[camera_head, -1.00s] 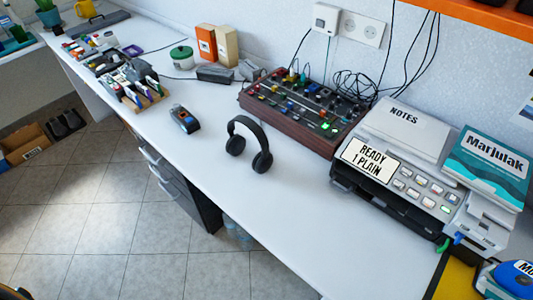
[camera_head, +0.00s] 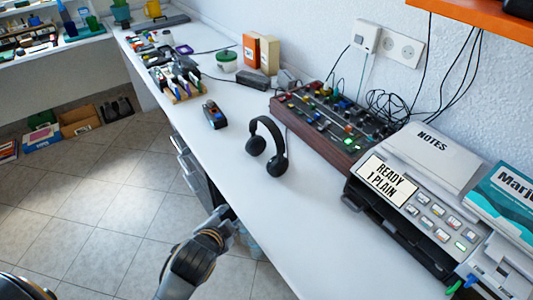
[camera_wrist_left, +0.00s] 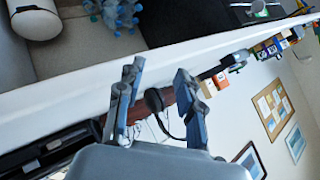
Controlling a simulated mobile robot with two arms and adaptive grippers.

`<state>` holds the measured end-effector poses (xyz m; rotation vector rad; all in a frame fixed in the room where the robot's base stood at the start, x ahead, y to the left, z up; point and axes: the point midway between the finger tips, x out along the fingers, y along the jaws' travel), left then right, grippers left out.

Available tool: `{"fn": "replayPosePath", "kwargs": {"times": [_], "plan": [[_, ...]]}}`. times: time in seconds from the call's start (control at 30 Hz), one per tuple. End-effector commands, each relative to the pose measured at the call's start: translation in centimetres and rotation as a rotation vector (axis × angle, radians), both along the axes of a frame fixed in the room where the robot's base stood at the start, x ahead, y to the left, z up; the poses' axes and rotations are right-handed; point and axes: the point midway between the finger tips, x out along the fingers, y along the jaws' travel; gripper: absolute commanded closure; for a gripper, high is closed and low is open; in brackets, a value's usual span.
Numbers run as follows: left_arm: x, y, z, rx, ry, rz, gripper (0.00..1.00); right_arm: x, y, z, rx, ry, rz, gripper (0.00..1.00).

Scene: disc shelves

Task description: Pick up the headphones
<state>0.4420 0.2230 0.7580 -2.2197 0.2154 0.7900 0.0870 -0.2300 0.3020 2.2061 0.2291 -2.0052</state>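The black headphones (camera_head: 277,165) rest on the white desk, left of the control panel, with the band arched up and both ear cups low. In the left wrist view, a dark rounded part of the headphones (camera_wrist_left: 154,100) shows between the fingers, beyond them. My left gripper (camera_head: 226,222) is off the desk's front edge, nearer to the camera than the headphones and apart from them. In the left wrist view, the left gripper (camera_wrist_left: 158,72) has its two fingers spread with nothing held. My right gripper is not in view.
The control panel (camera_head: 340,125) with knobs stands close behind the headphones. A printer-like machine (camera_head: 425,200) is to the right. A small dark device (camera_head: 214,115) lies to the left. The desk (camera_head: 290,215) in front of the headphones is clear. Drawers (camera_head: 188,165) are under its front edge.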

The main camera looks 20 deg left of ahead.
Motion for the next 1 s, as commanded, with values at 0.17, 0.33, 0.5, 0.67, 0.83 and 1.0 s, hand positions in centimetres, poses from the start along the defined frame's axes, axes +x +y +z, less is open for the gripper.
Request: {"fn": "replayPosePath", "kwargs": {"times": [0.17, 0.33, 0.5, 0.67, 0.83, 1.0], "plan": [[3.7, 0.0, 5.7, 0.199, -0.197, -0.113, 0.63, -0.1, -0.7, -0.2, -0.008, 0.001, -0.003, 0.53], [7.2, -0.8, 9.4, 0.418, -0.376, -0.229, 0.63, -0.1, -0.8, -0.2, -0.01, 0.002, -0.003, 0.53], [9.6, -1.9, 12.6, 0.621, -0.524, -0.318, 0.63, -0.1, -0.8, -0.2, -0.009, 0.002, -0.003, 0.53], [11.1, -2.6, 14.0, 0.717, -0.59, -0.355, 0.63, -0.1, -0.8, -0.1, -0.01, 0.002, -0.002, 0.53], [14.3, -2.7, 14.2, 0.722, -0.595, -0.356, 0.63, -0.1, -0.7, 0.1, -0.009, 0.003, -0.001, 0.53], [17.4, -2.8, 14.1, 0.719, -0.593, -0.357, 0.63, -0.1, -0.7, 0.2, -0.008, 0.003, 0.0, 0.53]]}}
